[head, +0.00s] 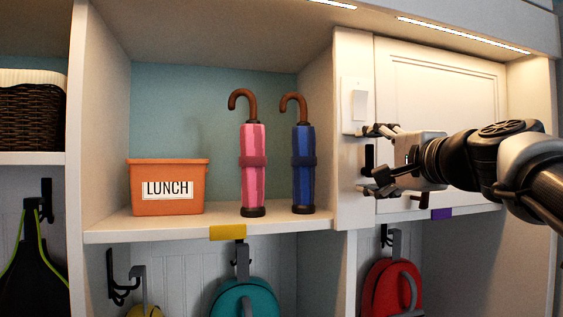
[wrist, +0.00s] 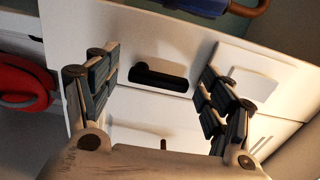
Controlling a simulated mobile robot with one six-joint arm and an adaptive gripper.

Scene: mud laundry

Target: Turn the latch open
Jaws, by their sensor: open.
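The latch (head: 368,158) is a small black bar on the white post beside the cabinet door (head: 440,85). It stands upright in the head view. In the wrist view the latch (wrist: 160,76) lies crosswise, close to and along the seam of the door. My gripper (head: 379,160) is open in front of the post, one finger above the latch and one below. In the wrist view my gripper (wrist: 156,82) has its fingers on either side of the latch, with visible gaps. Part of the door is hidden behind my gripper and arm.
A white switch plate (head: 356,105) is on the post just above the latch. A blue umbrella (head: 303,168), a pink umbrella (head: 253,168) and an orange lunch bin (head: 168,188) stand on the shelf to the left. A red bag (head: 391,287) hangs below.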

